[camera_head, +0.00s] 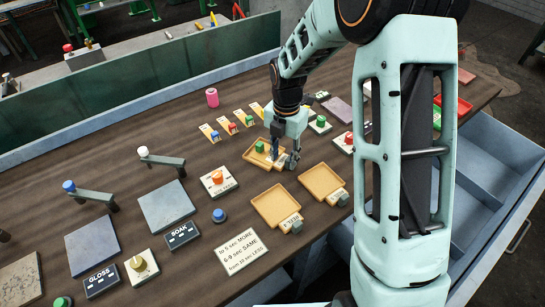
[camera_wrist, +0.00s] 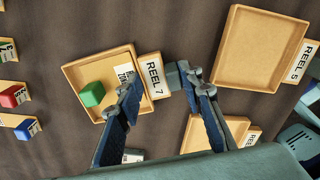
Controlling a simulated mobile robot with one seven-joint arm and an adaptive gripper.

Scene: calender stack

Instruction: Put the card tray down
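The wooden tray labelled REEL 7 (camera_wrist: 73,72) lies on the dark table; it also shows in the head view (camera_head: 250,158). A green block (camera_wrist: 92,94) and a white printed card (camera_wrist: 126,72), partly covered by a finger, lie in it. Its label block (camera_wrist: 151,73) has a grey tab (camera_wrist: 172,76) on the outer end. My gripper (camera_wrist: 162,86) is low over this end, fingers apart. The tab lies between the fingers, nearer the right one, with a visible gap to the left finger. In the head view, my gripper (camera_head: 285,158) is at the tray's right side.
Two empty wooden trays (camera_head: 277,206) (camera_head: 322,182) lie close to the front right. An orange-knobbed box (camera_head: 219,181) stands at the left. Several small card stands with coloured blocks (camera_head: 228,125) are behind. Bare table lies left of the REEL 7 tray.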

